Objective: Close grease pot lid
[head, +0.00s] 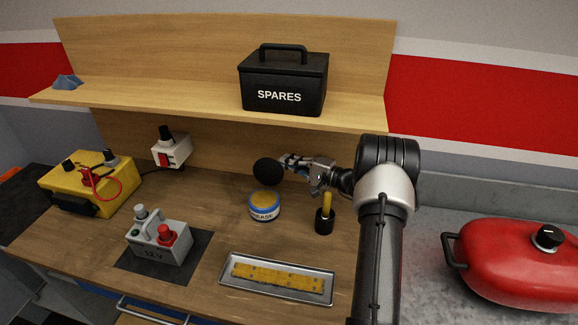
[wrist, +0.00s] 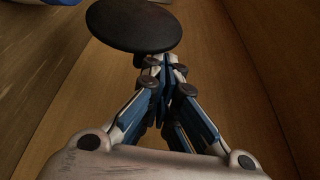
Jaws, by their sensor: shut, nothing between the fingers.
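The grease pot (head: 264,207) is a small blue and white tub with yellow grease showing in its open top, standing on the wooden bench. Its round black lid (head: 268,171) stands raised behind the pot. My gripper (head: 287,160) is shut and empty, at the upper right edge of the lid. In the wrist view the dark lid (wrist: 133,25) lies just beyond my closed fingertips (wrist: 168,60). I cannot tell whether they touch it. A bit of the blue and white pot (wrist: 48,2) shows at the top left of the wrist view.
A black holder (head: 325,221) with a yellow handle stands right of the pot, below my gripper. A metal tray (head: 228,284) with a yellow strip lies in front. A grey 12 V box (head: 158,246) stands left. The shelf (head: 180,101) with a black SPARES box (head: 283,82) overhangs the back.

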